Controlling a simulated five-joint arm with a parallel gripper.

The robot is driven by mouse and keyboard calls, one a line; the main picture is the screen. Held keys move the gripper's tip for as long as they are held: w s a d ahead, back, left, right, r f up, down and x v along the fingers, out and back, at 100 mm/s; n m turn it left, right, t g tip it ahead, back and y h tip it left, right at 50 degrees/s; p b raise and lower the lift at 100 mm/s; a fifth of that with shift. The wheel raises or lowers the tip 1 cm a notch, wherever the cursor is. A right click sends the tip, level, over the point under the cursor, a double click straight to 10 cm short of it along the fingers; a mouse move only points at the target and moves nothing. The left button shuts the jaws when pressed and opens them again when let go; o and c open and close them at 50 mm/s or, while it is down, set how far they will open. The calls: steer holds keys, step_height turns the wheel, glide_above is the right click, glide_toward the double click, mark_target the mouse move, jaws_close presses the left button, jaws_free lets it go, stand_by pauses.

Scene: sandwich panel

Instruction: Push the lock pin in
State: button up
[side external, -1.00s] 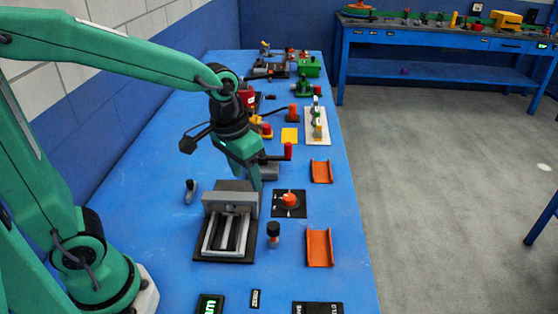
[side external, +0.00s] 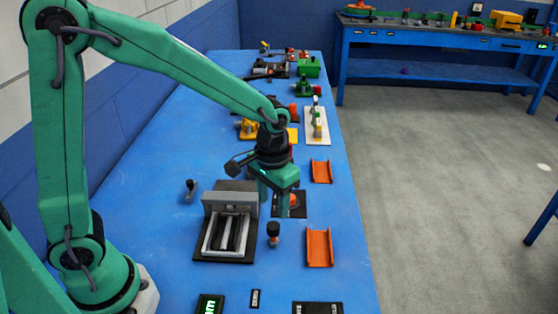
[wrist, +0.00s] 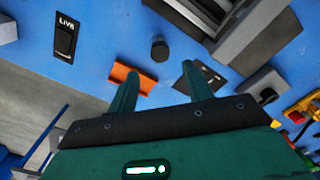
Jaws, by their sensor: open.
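My gripper (side external: 273,207) is open, its fingers pointing down over the blue bench; nothing shows between them. In the wrist view its two fingertips (wrist: 160,72) are spread apart. A short upright pin with a black knob (side external: 273,229) stands in front of the gripper, beside the grey clamp-like fixture (side external: 229,237). In the wrist view a round black knob (wrist: 159,50) shows beyond the fingertips, apart from them. Another dark-knobbed pin or lever (side external: 190,188) stands left of the fixture. I cannot tell which one is the lock pin.
A black plate with an orange knob (side external: 294,203) is partly hidden by my gripper. Orange channels (side external: 319,248) (side external: 321,171) lie along the right edge. A lit display (side external: 209,305) and small labels are at the front. More fixtures stand at the back.

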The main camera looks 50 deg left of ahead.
mark_target(273, 225)
steer(key=shift+f, duration=3.65)
